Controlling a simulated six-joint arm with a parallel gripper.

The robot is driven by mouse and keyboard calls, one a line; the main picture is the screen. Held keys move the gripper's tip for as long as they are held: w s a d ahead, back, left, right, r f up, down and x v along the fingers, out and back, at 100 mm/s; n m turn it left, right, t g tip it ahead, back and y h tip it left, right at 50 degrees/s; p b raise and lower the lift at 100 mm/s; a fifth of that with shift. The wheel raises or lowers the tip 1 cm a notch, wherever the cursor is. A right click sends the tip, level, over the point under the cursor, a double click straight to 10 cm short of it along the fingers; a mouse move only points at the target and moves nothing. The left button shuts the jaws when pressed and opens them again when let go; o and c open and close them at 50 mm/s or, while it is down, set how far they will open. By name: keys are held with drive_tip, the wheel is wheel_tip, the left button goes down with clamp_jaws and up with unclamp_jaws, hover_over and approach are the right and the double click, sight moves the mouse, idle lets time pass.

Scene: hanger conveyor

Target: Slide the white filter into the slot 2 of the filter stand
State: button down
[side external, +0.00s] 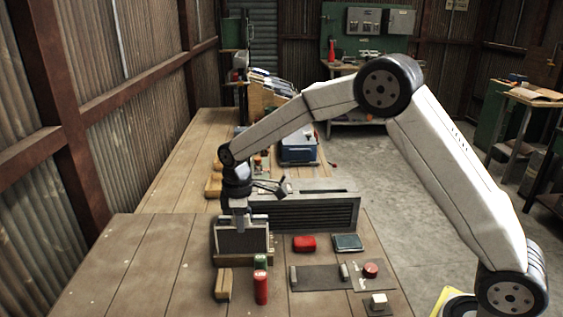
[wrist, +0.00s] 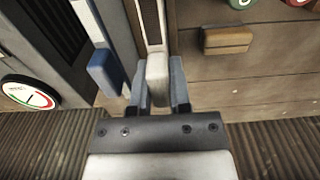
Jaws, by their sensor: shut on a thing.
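My gripper (side external: 238,212) points down above the front end of the workbench. In the wrist view my gripper (wrist: 158,98) is shut on the pale handle of the white filter (wrist: 157,75). In the side view a grey framed panel (side external: 243,240), apparently this filter, hangs upright under my gripper. Its lower edge is at the wooden filter stand (side external: 232,260); I cannot tell which slot it lines up with or whether it is inside one. A blue-handled filter (wrist: 106,72) stands to the left of the white one in the wrist view, apart from my fingers.
A grey louvred housing (side external: 305,211) stands right of the stand, with a round gauge (wrist: 28,95).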

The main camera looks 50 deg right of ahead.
drive_tip(key=shift+f, duration=0.65)
drive_tip(key=c, duration=0.8)
unclamp_jaws()
drive_tip(key=o, duration=0.6)
drive_tip(key=shift+c, duration=0.2)
drive_tip(key=shift+r, duration=0.2)
drive_tip(key=shift+r, duration=2.8)
